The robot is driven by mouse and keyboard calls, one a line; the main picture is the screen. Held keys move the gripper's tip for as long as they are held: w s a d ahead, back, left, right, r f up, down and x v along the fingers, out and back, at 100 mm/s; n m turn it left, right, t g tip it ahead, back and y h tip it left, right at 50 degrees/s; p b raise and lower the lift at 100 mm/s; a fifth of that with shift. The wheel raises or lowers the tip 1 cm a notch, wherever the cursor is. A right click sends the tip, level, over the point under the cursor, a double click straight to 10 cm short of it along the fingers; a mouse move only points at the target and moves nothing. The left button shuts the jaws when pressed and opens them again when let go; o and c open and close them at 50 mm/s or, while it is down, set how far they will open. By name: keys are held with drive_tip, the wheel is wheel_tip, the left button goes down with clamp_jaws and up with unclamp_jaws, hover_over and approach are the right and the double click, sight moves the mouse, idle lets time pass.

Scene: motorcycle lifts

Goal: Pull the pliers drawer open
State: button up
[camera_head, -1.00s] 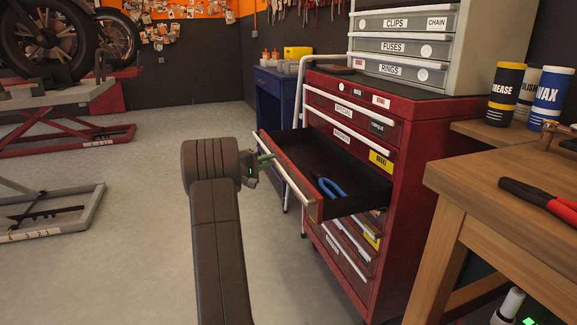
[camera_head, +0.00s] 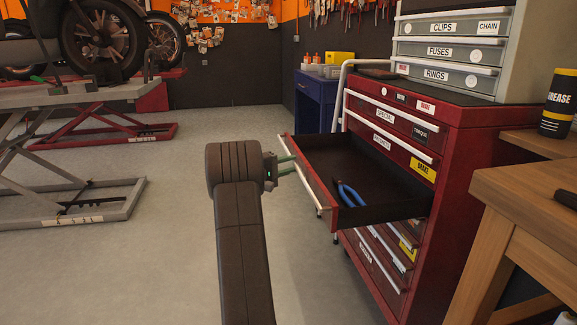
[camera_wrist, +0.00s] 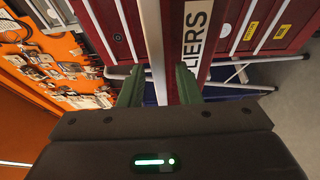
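The pliers drawer (camera_head: 379,214) stands well out of the red tool cabinet (camera_head: 468,160), its inside in view. Blue-handled pliers (camera_head: 349,193) lie in it near the front. Its pale bar handle (camera_head: 308,188) runs along the front. My gripper (camera_head: 291,163) is at the far half of this handle, with its two green fingers parted. In the wrist view, the fingers (camera_wrist: 158,88) are on either side of the handle bar (camera_wrist: 153,45), with a gap visible. The drawer's label, reading "LIERS", shows beside the bar (camera_wrist: 194,35).
Other drawers of the cabinet are shut above and below. A grey drawer unit (camera_head: 448,50) stands on top. A wooden bench (camera_head: 530,195) is at the right, a blue cabinet (camera_head: 316,98) behind. Motorcycle lifts (camera_head: 75,200) stand at the left. The floor between is clear.

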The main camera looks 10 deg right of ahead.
drive_tip(key=shift+a+r, duration=0.1)
drive_tip(key=shift+s+a, duration=0.15)
drive_tip(key=shift+a, duration=0.15)
drive_tip(key=p+v, duration=0.3)
drive_tip(key=v, duration=1)
drive_tip(key=shift+d, duration=0.15)
drive_tip(key=b+x, duration=0.3)
drive_tip(key=x, duration=1)
drive_tip(key=shift+d, duration=0.15)
drive_tip(key=shift+w+d, duration=0.2)
drive_tip(key=shift+d, duration=0.3)
